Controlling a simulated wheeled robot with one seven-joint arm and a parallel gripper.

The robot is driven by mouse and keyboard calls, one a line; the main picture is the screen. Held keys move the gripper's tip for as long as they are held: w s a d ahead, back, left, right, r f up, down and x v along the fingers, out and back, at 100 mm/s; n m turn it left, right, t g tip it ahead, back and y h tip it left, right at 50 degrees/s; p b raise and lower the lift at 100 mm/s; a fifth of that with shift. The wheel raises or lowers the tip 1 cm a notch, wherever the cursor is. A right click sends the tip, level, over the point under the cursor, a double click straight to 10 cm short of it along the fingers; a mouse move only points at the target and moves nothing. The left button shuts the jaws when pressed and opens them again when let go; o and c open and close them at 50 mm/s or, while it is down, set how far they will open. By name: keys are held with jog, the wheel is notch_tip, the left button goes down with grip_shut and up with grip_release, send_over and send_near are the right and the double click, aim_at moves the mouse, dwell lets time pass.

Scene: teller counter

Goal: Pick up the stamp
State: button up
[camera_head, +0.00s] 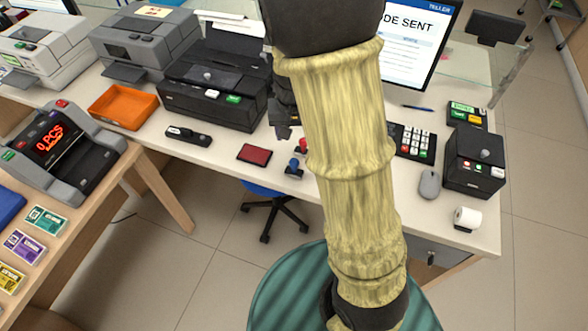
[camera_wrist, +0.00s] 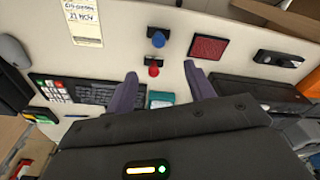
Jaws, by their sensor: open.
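Two stamps stand on the teller counter (camera_head: 225,150). The blue-handled stamp (camera_head: 293,167) is near the front edge. The red-handled stamp (camera_head: 302,146) is just behind it, partly hidden by my arm. In the wrist view the blue stamp (camera_wrist: 159,39) is above the red stamp (camera_wrist: 153,68). My gripper (camera_wrist: 160,72) is open, with its fingers apart and nothing held. The red stamp appears between the fingertips in the picture, with the blue stamp beyond them. In the head view my gripper (camera_head: 283,122) is mostly hidden behind my arm.
A red ink pad (camera_head: 255,155) lies left of the stamps; a black handheld device (camera_head: 187,136) is further left. A black printer (camera_head: 212,85) stands behind. A keypad (camera_head: 413,143), a mouse (camera_head: 429,183) and a black box (camera_head: 474,160) are at the right.

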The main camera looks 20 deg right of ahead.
aim_at(294, 161)
jog(key=f, duration=0.4)
jog(key=w+f, duration=0.1)
jog(key=f, duration=0.3)
jog(key=f+b, duration=0.1)
jog(key=f, duration=0.3)
jog(key=shift+w+d, duration=0.15)
jog(key=shift+d, duration=0.05)
jog(key=shift+r, duration=0.1)
jog(key=shift+w+d+f, duration=0.1)
jog(key=shift+w+f, duration=0.1)
jog(key=shift+f, duration=1.1)
jog(key=shift+w+d+f, duration=0.1)
jog(key=shift+w+f, duration=0.05)
jog(key=shift+f, duration=1.15)
jog(key=c, duration=1.1)
